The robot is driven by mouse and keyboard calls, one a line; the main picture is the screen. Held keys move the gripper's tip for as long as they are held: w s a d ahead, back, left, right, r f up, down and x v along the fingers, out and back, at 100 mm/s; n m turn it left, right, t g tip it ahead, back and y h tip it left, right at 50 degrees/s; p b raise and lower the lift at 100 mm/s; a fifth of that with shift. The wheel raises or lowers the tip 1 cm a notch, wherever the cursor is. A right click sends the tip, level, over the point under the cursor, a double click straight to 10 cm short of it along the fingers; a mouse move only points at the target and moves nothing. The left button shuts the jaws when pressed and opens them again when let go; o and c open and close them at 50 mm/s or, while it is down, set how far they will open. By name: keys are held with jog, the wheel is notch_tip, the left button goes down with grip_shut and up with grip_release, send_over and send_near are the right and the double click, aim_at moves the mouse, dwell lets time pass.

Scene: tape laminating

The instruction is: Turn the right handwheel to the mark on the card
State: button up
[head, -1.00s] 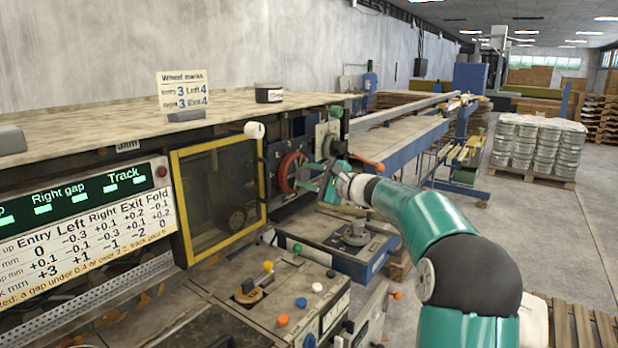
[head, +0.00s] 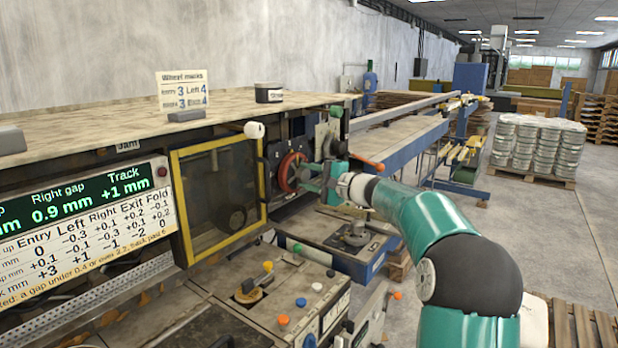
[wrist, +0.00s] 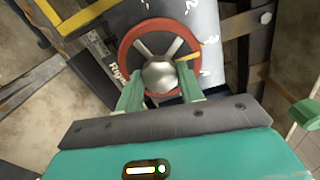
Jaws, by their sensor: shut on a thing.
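The right handwheel (wrist: 124,53) has a red rim, pale spokes and a round silver hub (wrist: 160,74). In the head view its red rim (head: 284,172) shows on the dark machine front. My gripper (wrist: 159,77) is shut on the wheel, its two green fingers on either side of the hub. A yellow pointer (wrist: 189,57) lies at the hub's right, toward a grey plate with white numbers (wrist: 205,45); I cannot tell which mark it meets. The card (head: 183,90) stands on the machine top and reads "Right 3".
The display (head: 75,195) shows right gap 0.9 mm and track +1 mm. A yellow-framed window (head: 218,195) is left of the wheel. An orange-tipped lever (head: 372,164) is close to the gripper's right. A control panel (head: 270,300) lies below.

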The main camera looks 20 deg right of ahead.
jog(key=o, duration=1)
jog(key=shift+s, duration=0.15)
jog(key=v, duration=1.3)
jog(key=shift+s+d+f, duration=0.1)
jog(key=shift+s+d, duration=0.05)
jog(key=shift+d, duration=0.1)
